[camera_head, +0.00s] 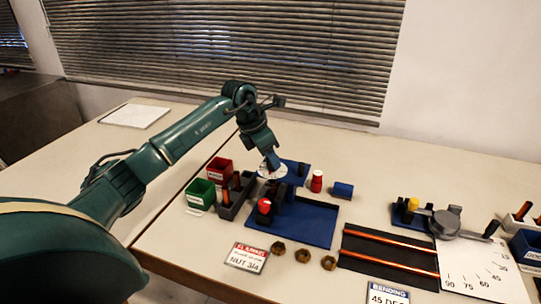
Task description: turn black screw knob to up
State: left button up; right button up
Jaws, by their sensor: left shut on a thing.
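My left gripper (272,160) reaches down from the upper left to the blue gauge rig (310,222). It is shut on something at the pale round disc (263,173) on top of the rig. The black screw knob cannot be made out clearly; the gripper may cover it, so its direction cannot be told. A red ball-shaped knob (264,206) sits lower, at the front left of the rig. Dark upright parts stand beneath the disc. My right gripper is not in view.
Red (219,169) and green (201,191) bins stand left of the rig. A red bottle-like object (317,181) and a blue block (343,190) stand behind it. Brass nuts (302,256) and a sign (247,257) lie in front. A bending station with copper-colored rods (390,240) is at right.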

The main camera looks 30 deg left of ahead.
pick_arm(q)
jog(key=c, duration=0.3)
jog(key=shift+c, duration=0.2)
jog(key=shift+n, duration=0.4)
jog(key=shift+n+y+p, duration=0.3)
jog(key=shift+n+y, duration=0.3)
jog(key=shift+n, duration=0.4)
jog(key=n+y, duration=0.1)
jog(key=n, duration=0.3)
jog(key=shift+d+n+t+y, duration=0.2)
jog(key=shift+n+t+y, duration=0.1)
jog(key=shift+t+y, duration=0.1)
jog(key=n+y, duration=0.1)
jog(key=n, duration=0.1)
jog(key=n+y, duration=0.1)
jog(key=n, duration=0.2)
jog(key=shift+d+g+b, duration=0.15)
jog(key=shift+g+b, duration=0.15)
jog(key=n, duration=0.3)
jog(key=n+g+y, duration=0.1)
jog(key=n, duration=0.1)
jog(key=shift+w+d+n+g+y+b, duration=0.1)
jog(key=shift+n+g+y+b, duration=0.2)
jog(key=shift+n, duration=0.1)
jog(key=o, duration=1)
jog(key=shift+c, duration=0.2)
